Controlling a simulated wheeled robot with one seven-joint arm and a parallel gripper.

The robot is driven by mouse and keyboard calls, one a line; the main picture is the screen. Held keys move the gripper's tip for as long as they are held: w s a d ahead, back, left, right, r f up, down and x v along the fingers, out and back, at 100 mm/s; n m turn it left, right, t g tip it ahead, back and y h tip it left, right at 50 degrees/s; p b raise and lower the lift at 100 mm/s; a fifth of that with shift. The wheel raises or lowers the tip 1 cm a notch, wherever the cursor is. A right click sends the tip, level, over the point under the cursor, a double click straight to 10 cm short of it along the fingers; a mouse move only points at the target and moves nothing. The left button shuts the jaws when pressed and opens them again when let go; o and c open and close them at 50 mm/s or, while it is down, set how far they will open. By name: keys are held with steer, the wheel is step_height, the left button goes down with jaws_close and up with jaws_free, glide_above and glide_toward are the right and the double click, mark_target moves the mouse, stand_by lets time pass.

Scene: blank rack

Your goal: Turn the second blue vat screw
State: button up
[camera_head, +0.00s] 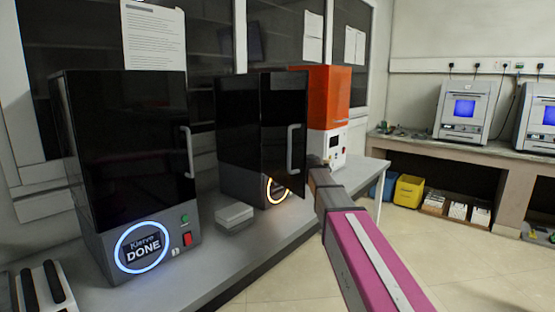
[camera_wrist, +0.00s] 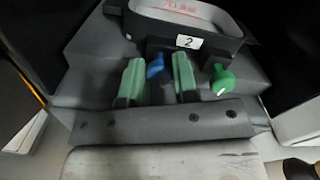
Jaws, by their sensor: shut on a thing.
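In the wrist view, the blue vat screw (camera_wrist: 156,67) sits at the front of the resin vat (camera_wrist: 222,44), left of the white label marked 2. My gripper (camera_wrist: 158,78) has its two pale green fingers on either side of this screw and is shut on it. A green screw (camera_wrist: 221,80) with a white mark stands just right of the right finger. In the head view, my pink and grey arm reaches toward the middle printer (camera_head: 240,135); my gripper and the screws are hidden there.
The middle printer's dark door (camera_head: 283,140) stands open near my arm. A second dark printer (camera_head: 125,160), its ring screen reading DONE, stands left on the grey bench (camera_head: 215,262). A small grey box (camera_head: 234,215) lies between them. An orange-topped machine (camera_head: 331,100) stands behind.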

steer(key=shift+m, duration=1.7)
steer(key=shift+f, duration=0.1)
steer(key=o, duration=0.9)
steer(key=shift+s+d, duration=0.1)
steer(key=v, duration=1)
steer(key=shift+s+d, duration=0.25)
steer(key=shift+d, duration=0.1)
